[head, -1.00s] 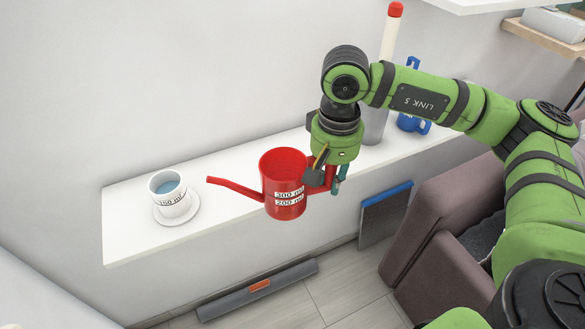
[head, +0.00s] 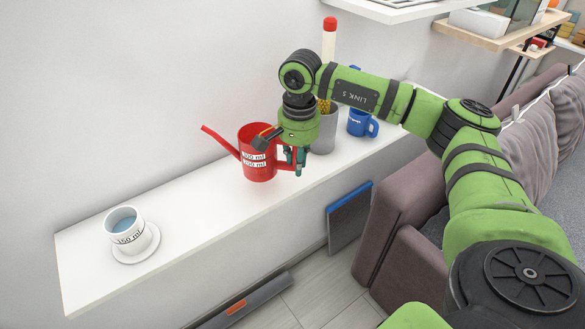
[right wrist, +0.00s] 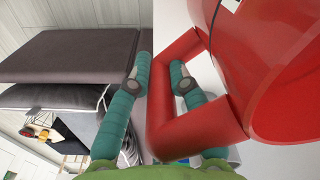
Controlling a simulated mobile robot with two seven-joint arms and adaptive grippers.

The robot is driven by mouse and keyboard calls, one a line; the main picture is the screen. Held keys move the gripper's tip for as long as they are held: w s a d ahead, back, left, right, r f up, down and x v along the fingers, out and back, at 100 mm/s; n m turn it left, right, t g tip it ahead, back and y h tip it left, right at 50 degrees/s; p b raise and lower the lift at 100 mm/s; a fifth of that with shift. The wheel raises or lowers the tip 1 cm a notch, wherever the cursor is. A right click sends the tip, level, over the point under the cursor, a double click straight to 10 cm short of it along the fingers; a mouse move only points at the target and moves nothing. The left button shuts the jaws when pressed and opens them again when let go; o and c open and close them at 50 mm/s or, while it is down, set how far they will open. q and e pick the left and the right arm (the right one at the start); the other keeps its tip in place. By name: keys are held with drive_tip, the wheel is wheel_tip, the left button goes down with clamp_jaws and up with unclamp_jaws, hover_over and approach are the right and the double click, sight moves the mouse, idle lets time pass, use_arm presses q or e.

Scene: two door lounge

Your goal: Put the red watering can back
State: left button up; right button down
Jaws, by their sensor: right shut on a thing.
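The red watering can (head: 257,165) is upright over the white shelf (head: 190,208), its spout pointing left. Its body carries white labels. A soft reddish tint shows on the shelf below it; I cannot tell for sure whether its base touches. My right gripper (head: 297,165) is shut on the can's handle at its right side. In the right wrist view the red handle (right wrist: 172,95) passes between the teal fingers (right wrist: 160,85), and the can's body (right wrist: 240,60) fills the right. My left gripper is not in view.
A white cup with bluish liquid (head: 124,225) stands on a saucer (head: 148,250) at the shelf's left end. Right of the can are a grey container (head: 325,135) and a blue mug (head: 360,123). A sofa (head: 400,230) stands at right. Shelf between cup and can is clear.

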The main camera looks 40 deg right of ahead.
drive_tip(key=shift+w+a+f, duration=0.2)
drive_tip(key=shift+w+f, duration=0.2)
drive_tip(key=shift+f, duration=0.05)
wheel_tip(320, 180, down, 3)
drive_tip(key=shift+f+p, duration=0.15)
drive_tip(key=shift+p, duration=0.65)
drive_tip(key=shift+f, duration=0.2)
drive_tip(key=shift+f, duration=0.1)
drive_tip(key=shift+f+b, duration=0.15)
drive_tip(key=shift+b, duration=0.15)
drive_tip(key=c, duration=1.1)
unclamp_jaws()
drive_tip(key=shift+c, duration=0.2)
